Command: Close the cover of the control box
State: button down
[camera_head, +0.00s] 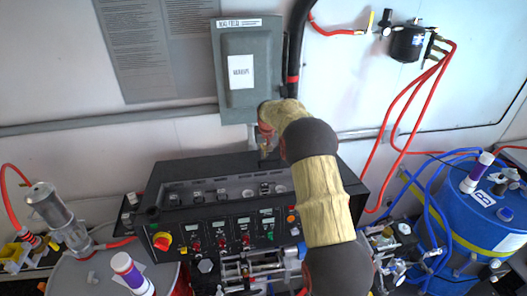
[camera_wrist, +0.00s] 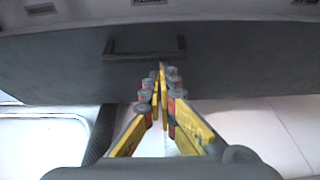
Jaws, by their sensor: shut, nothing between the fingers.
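The wide black control box (camera_head: 163,187) with knobs, buttons and small displays stands low in the middle of the head view. A black panel (camera_head: 195,169), apparently its cover, rises along its back edge. In the wrist view a dark panel (camera_wrist: 60,62) with a black bar handle (camera_wrist: 145,54) fills the upper middle. My gripper (camera_wrist: 160,72) is shut and empty, its fingertips just below the handle's right part; contact cannot be told. In the head view my gripper (camera_head: 264,152) is at the box's back edge, partly hidden by my arm.
A grey electrical box (camera_head: 236,93) hangs on the wall above. A blue drum (camera_head: 472,222) with hoses stands at the right, and a clear cylinder (camera_head: 49,207) at the left. Red hoses (camera_head: 395,105) hang at the right. The wall between the grey box and the control box carries a conduit.

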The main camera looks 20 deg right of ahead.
jog(key=shift+s, duration=0.1)
dwell(0.3)
jog(key=s+a+r+b, duration=0.1)
jog(key=s+a+b, duration=0.1)
jog(key=s, duration=0.6)
jog(key=s+a+r+b, duration=0.1)
jog(key=s+a+b, duration=0.1)
jog(key=s+b, duration=0.3)
jog(key=s, duration=0.3)
jog(key=shift+r, duration=0.35)
jog(key=shift+s+a, duration=0.1)
jog(key=shift+a, duration=0.05)
jog(key=d+v, duration=0.1)
jog(key=v, duration=1.1)
jog(key=s+a+f+n+b, duration=0.1)
jog(key=s+a+f+b, duration=0.4)
jog(key=s+f+b, duration=0.3)
jog(key=s+a+f+n+t+b, duration=0.1)
jog(key=s+a+f+b, duration=0.5)
jog(key=s, duration=0.7)
jog(key=s+a+f+t+y+b, duration=0.1)
jog(key=s+a+f+b, duration=0.4)
jog(key=s+f+b, duration=0.5)
jog(key=shift+s+a+f+n, duration=0.25)
jog(key=shift+s+f+n, duration=0.15)
jog(key=shift+s, duration=0.35)
